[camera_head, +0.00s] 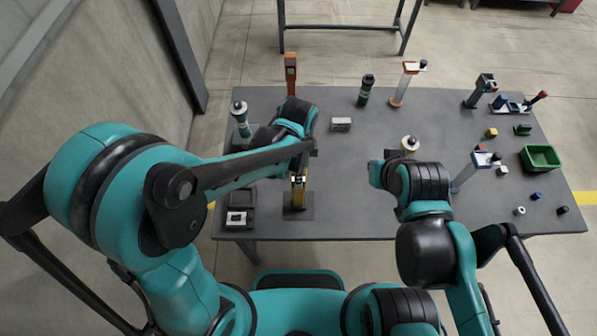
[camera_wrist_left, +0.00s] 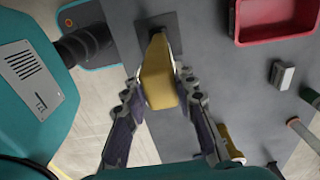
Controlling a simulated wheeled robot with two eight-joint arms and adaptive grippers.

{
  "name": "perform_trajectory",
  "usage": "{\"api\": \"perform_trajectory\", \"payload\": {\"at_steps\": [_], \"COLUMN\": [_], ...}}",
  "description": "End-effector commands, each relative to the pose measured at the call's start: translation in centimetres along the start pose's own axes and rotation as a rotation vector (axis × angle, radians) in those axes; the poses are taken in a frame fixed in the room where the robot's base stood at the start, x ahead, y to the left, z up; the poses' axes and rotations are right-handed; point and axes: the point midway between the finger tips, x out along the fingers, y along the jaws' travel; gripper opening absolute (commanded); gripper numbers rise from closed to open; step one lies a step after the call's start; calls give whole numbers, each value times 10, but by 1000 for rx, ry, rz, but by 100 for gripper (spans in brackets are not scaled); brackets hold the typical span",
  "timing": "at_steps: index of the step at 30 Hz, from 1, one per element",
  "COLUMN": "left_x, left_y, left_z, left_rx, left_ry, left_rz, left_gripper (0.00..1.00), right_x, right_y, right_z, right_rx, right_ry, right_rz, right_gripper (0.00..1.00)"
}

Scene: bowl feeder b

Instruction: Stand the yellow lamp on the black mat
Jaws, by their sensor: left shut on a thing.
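The yellow lamp (camera_head: 299,197) stands roughly upright in my left gripper (camera_head: 300,170); its upper part is partly hidden by the gripper. In the left wrist view the lamp (camera_wrist_left: 158,78) is between the two fingers of the left gripper (camera_wrist_left: 160,100), which is shut on it. The black mat (camera_head: 304,214) lies at the front of the table, under the lamp; the mat (camera_wrist_left: 170,20) also shows behind the lamp in the wrist view. I cannot tell whether the lamp's foot touches the mat. My right gripper (camera_head: 390,165) is over the table's middle, its fingers not clear.
A black tray (camera_head: 238,222) with a white part lies left of the mat. A red bin (camera_wrist_left: 240,38) shows in the wrist view. A grey-white block (camera_head: 341,125), several lamp-like posts and a green bin (camera_head: 540,157) stand elsewhere. The table right of the mat is clear.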

Motion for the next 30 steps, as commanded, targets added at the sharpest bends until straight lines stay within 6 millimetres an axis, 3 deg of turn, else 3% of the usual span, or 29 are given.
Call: {"api": "perform_trajectory", "payload": {"at_steps": [10,11,13,23,26,30], "left_x": [4,4,3,1,-6,-33], "left_y": [0,0,0,0,0,0], "left_z": [0,0,0,0,0,0], "left_rx": [0,0,0,0,0,0], "left_ry": [0,0,0,0,0,0], "left_rz": [0,0,0,0,0,0], "left_gripper": [0,29,47,47,47,47], "right_x": [3,3,2,1,-2,-7], "right_y": [0,0,0,0,0,0], "right_z": [2,2,2,1,-2,-5], "right_rx": [0,0,0,0,0,0], "right_ry": [0,0,0,0,0,0], "right_rz": [0,0,0,0,0,0], "right_gripper": [0,0,0,0,0,0]}}
